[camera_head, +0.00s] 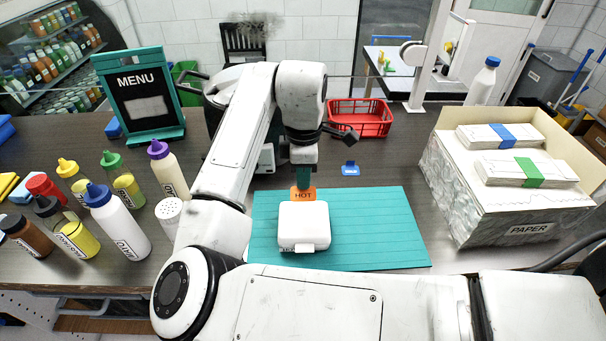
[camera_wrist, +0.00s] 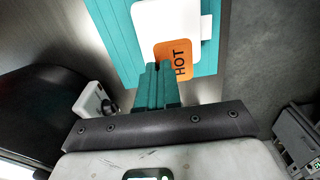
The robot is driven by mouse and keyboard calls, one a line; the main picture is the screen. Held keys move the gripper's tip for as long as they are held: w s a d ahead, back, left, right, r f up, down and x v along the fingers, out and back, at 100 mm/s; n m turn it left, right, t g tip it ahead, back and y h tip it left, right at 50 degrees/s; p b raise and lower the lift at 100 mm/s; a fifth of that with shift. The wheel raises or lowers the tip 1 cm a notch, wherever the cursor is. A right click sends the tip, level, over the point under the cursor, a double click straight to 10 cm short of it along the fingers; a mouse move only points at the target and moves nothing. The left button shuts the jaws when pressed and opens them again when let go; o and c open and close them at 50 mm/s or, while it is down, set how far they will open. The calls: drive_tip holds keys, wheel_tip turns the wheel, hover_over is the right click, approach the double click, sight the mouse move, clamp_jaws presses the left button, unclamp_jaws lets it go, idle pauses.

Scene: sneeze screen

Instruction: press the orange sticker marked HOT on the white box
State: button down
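The white box (camera_head: 304,224) sits closed on a teal mat (camera_head: 385,230) on the counter. The orange HOT sticker (camera_head: 303,195) is at the box's far edge. In the wrist view the sticker (camera_wrist: 178,62) lies over the edge of the white box (camera_wrist: 165,20). My gripper (camera_head: 304,186) points down at the sticker's far side. In the wrist view its teal fingers (camera_wrist: 159,68) are together with nothing between them, and their tips overlap the sticker's edge. I cannot tell whether they touch it.
A red basket (camera_head: 360,120) and a small blue tag (camera_head: 350,169) stand beyond the mat. A box of paper packs (camera_head: 455,200) is on the right. Several sauce bottles (camera_head: 118,222) and a MENU stand (camera_head: 140,100) are on the left. The mat is otherwise clear.

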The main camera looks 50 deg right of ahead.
drive_tip(key=shift+r+p, duration=0.15)
drive_tip(key=shift+p, duration=0.15)
drive_tip(key=b, duration=0.3)
hover_over(304, 211)
drive_tip(key=shift+f, duration=3.05)
drive_tip(key=shift+f, duration=1.4)
drive_tip(key=c, duration=1.8)
unclamp_jaws()
drive_tip(key=o, duration=0.5)
drive_tip(key=shift+o, duration=0.2)
drive_tip(key=shift+r, duration=0.1)
wheel_tip(304, 211, up, 11)
drive_tip(key=shift+f, duration=0.2)
